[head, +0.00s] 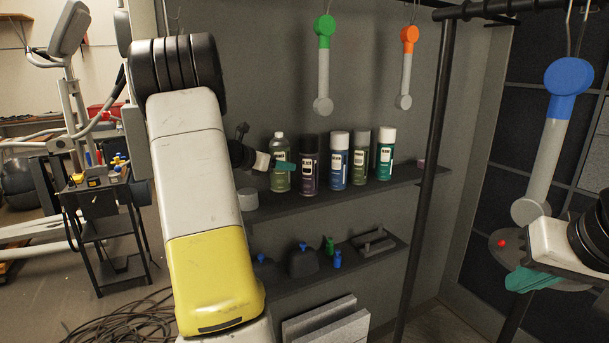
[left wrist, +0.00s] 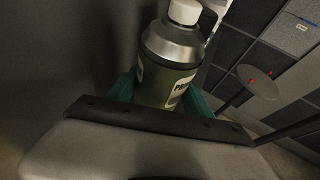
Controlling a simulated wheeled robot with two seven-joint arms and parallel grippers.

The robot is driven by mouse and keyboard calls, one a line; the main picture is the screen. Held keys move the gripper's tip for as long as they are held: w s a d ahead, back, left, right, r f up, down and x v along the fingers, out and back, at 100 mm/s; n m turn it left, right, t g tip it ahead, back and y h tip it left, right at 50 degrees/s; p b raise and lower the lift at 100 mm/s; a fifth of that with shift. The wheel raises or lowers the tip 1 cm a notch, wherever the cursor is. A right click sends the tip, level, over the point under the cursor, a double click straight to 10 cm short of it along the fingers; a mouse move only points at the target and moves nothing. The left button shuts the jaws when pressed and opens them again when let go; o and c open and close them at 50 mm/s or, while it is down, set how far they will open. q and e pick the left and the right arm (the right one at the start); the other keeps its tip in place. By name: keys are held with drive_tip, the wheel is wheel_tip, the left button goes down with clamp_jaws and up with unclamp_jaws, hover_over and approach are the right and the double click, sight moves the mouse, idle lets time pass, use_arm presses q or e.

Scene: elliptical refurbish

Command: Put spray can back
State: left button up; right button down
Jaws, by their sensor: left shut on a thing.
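A green spray can with a white cap (head: 280,172) stands upright at the left end of the row on the upper shelf (head: 330,200). In the left wrist view the can (left wrist: 168,82) sits between the teal fingers of my left gripper (left wrist: 165,95). Its base looks at or very near the shelf surface; I cannot tell if it touches. My right gripper (head: 533,280) is at the far right, away from the shelf; its jaw opening is unclear.
Several other cans stand right of it: purple (head: 310,168), blue (head: 338,162), grey-green (head: 360,158) and teal (head: 385,155). A grey round thing (head: 248,199) sits at left. A black upright post (head: 428,170) stands in front of the shelf's right part. Coloured-end links (head: 323,65) hang above.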

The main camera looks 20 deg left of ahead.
sight(281, 174)
use_arm(q)
drive_tip(key=shift+w, duration=0.45)
drive_tip(key=shift+w+f, duration=0.1)
drive_tip(key=shift+f, duration=1.65)
drive_tip(key=shift+f, duration=0.15)
drive_tip(key=o, duration=1.5)
drive_tip(key=shift+o, duration=0.2)
